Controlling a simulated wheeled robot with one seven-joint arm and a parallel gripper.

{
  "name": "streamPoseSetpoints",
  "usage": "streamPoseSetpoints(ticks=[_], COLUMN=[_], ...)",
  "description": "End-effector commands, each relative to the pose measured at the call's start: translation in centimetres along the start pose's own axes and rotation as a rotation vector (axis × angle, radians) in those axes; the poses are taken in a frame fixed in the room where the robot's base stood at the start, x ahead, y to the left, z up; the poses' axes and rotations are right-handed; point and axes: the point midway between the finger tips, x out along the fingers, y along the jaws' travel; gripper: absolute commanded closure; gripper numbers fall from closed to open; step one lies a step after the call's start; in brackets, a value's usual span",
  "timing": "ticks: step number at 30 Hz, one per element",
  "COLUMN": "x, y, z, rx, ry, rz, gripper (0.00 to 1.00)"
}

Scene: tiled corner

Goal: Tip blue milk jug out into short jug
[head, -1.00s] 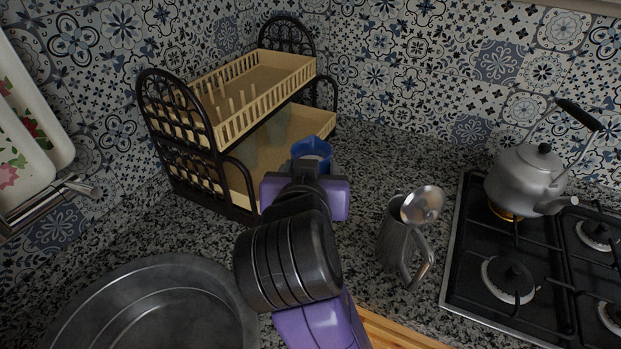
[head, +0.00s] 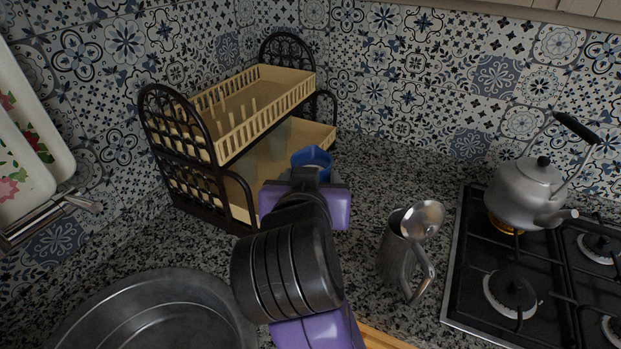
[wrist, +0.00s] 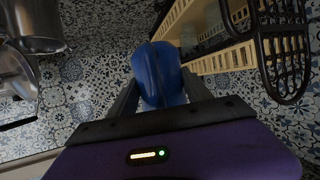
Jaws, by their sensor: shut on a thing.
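The blue milk jug (head: 314,157) is held just beyond my gripper (head: 311,176), partly hidden behind it in the head view. In the wrist view the blue jug (wrist: 159,75) sits between the two dark fingers of my gripper (wrist: 158,92), which is shut on it. The short jug (head: 400,252) is a grey metal jug with a handle and a raised, shiny round lid. It stands upright on the counter, to the right of my gripper and apart from the blue jug. The blue jug's contents are hidden.
A two-tier dish rack (head: 210,190) stands left of and behind my gripper. A kettle (head: 524,194) sits on the hob (head: 460,290) at the right. A large metal basin (head: 75,325) is at the lower left. Granite counter (head: 385,175) is clear between rack and hob.

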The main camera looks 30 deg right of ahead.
Motion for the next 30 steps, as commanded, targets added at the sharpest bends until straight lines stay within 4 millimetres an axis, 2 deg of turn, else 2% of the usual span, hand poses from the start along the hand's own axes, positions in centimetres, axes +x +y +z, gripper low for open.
streamPoseSetpoints(ticks=[1, 3, 13, 20, 24, 30], x=[0.0, 0.0, -0.3, -0.7, 0.5, 3.3], y=[0.0, 0.0, -0.3, -1.1, -1.1, 0.2], z=[-0.1, -0.1, -0.4, -2.8, -4.7, -6.1], rx=[0.001, 0.001, -0.001, 0.002, 0.02, 0.075], ry=[0.002, 0.002, 0.002, 0.002, 0.0, -0.003], rz=[0.0, -0.001, -0.007, -0.006, 0.044, 0.188], gripper=[0.9, 1.0, 1.0, 1.0, 1.0, 1.0])
